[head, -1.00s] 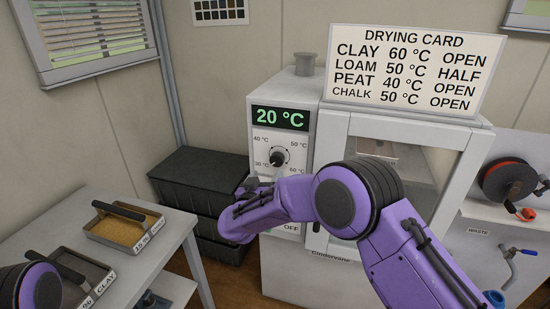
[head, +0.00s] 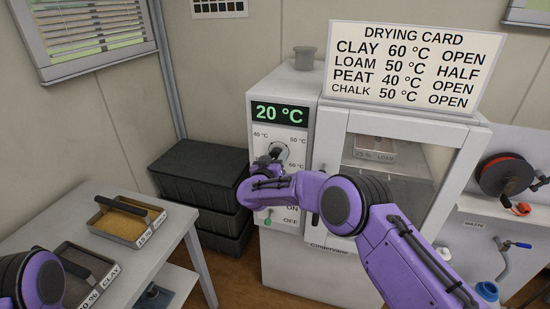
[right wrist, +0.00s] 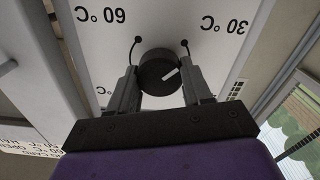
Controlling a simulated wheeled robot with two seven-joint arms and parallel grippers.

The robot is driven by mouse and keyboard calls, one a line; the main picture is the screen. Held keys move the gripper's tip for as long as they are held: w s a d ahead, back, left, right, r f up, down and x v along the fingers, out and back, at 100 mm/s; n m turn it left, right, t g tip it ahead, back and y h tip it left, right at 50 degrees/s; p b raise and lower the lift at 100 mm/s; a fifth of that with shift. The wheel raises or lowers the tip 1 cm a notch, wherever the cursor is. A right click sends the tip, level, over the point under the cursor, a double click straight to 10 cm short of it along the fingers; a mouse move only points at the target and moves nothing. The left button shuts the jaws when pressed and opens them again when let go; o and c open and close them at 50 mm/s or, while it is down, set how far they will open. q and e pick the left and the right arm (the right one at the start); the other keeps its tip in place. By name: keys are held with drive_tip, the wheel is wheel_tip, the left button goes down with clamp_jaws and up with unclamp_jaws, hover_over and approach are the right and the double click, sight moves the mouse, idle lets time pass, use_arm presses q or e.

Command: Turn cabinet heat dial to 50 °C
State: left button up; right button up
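The heat dial (head: 279,150) is a dark round knob on the white front panel of the drying cabinet (head: 281,90). The green display (head: 280,116) above it reads 20 °C. In the right wrist view the dial (right wrist: 158,70) appears upside down, its white mark pointing right and slightly up, below the 30 °C label. My right gripper (head: 269,163) is at the panel in front of the dial. Its fingers (right wrist: 160,82) stand on both sides of the knob, with what looks like a narrow gap. Only part of my left arm shows at lower left; its gripper is out of view.
The drying card (head: 408,62) on the cabinet lists loam 50 °C, half. ON and OFF labels (head: 291,215) sit below the dial. A glass door (head: 400,165) is to the right. Soil trays (head: 125,222) lie on the left table; black crates (head: 200,175) stand behind.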

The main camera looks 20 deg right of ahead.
drive_tip(key=m+b, duration=0.2)
drive_tip(key=b, duration=0.1)
drive_tip(key=shift+f+m, duration=0.25)
drive_tip(key=shift+m, duration=0.15)
drive_tip(key=shift+f+m+b, duration=0.2)
drive_tip(key=shift+m+b, duration=14)
drive_tip(key=shift+m, duration=2.2)
